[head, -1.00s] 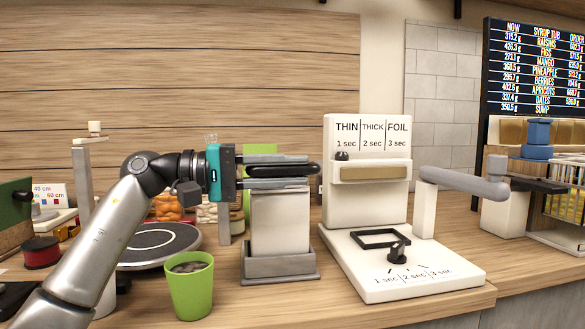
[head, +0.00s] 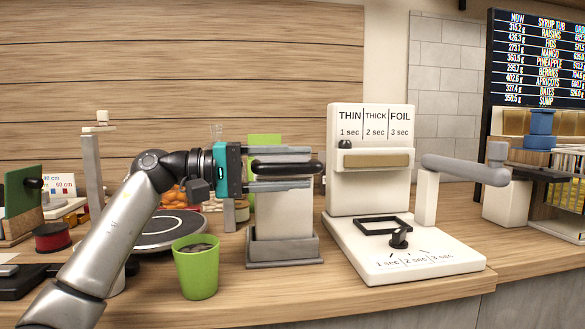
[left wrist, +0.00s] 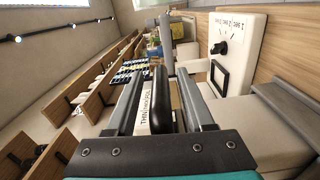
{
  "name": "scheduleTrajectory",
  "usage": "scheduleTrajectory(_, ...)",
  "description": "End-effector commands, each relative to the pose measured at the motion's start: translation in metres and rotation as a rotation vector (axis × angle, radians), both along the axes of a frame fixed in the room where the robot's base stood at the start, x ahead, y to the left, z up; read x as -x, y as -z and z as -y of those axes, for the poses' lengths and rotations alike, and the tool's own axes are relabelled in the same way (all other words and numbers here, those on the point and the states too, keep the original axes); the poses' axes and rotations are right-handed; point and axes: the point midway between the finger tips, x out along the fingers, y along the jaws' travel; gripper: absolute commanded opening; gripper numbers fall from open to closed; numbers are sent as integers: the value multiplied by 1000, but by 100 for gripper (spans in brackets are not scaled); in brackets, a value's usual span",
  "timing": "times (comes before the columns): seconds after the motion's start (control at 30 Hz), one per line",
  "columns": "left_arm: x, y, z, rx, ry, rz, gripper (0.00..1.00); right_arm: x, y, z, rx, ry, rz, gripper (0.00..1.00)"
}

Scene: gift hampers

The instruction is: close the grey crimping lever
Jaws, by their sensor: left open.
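A grey lever arm (head: 465,172) with an end knob extends roughly level from a white post on the right of the white sealer (head: 367,205). My left gripper (head: 285,168) is left of the sealer, well apart from that arm. Its fingers are open above and below a black rounded bar (head: 287,166), with gaps on both sides. The bar sits over a white block (head: 284,215) in a grey tray-like base (head: 284,250); what it is fixed to is hidden. In the left wrist view the black bar (left wrist: 158,100) lies between the fingers. My right gripper is not in view.
A green cup (head: 196,268) stands in front of my left arm, with a round plate (head: 160,232) behind it. A black dial (head: 400,237) and black frame (head: 382,224) are on the sealer's base. A blue-topped device (head: 540,130) stands at the far right.

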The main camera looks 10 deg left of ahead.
Motion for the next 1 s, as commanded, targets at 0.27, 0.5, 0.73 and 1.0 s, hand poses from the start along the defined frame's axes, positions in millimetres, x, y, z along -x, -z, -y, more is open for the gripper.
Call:
scheduleTrajectory(0.27, 4, 0, -13, -1, -3, -3, 53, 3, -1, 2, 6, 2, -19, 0)
scheduleTrajectory(0.5, 25, 0, -62, -1, -6, -5, 53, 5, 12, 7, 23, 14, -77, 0)
scheduleTrajectory(0.73, 45, 0, -110, 0, -4, -3, 53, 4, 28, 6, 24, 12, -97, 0)
scheduleTrajectory(1.0, 58, 0, -138, 0, 0, -1, 53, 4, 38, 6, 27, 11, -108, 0)
